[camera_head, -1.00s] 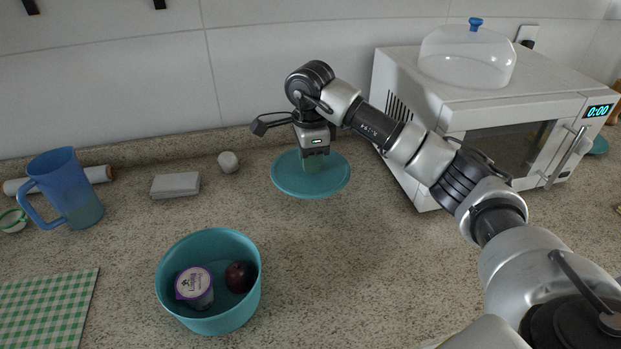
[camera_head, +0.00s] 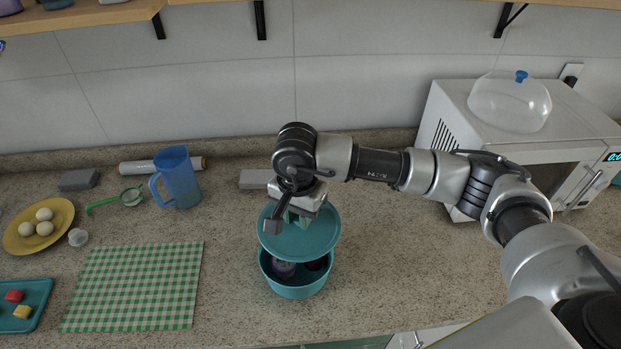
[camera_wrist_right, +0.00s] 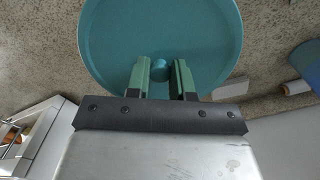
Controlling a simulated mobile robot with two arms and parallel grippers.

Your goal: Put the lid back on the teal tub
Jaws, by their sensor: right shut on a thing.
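The teal lid (camera_head: 318,236) is a round disc held above the teal tub. My right gripper (camera_head: 297,218) is shut on the lid's knob, and the right wrist view shows the knob (camera_wrist_right: 160,68) between the fingers of that gripper (camera_wrist_right: 160,78). The teal tub (camera_head: 296,289) stands on the counter below the lid, its front wall and part of its opening visible. Inside it I see a purple-topped cup (camera_head: 283,269) and a dark round fruit (camera_head: 317,264). The lid hides the tub's back rim. My left gripper is not in view.
A green checked cloth (camera_head: 135,287) lies left of the tub. A blue pitcher (camera_head: 178,180), a grey block (camera_head: 256,179) and a paper-like roll (camera_head: 140,167) are behind. The microwave (camera_head: 510,150) stands at the right. Counter right of the tub is clear.

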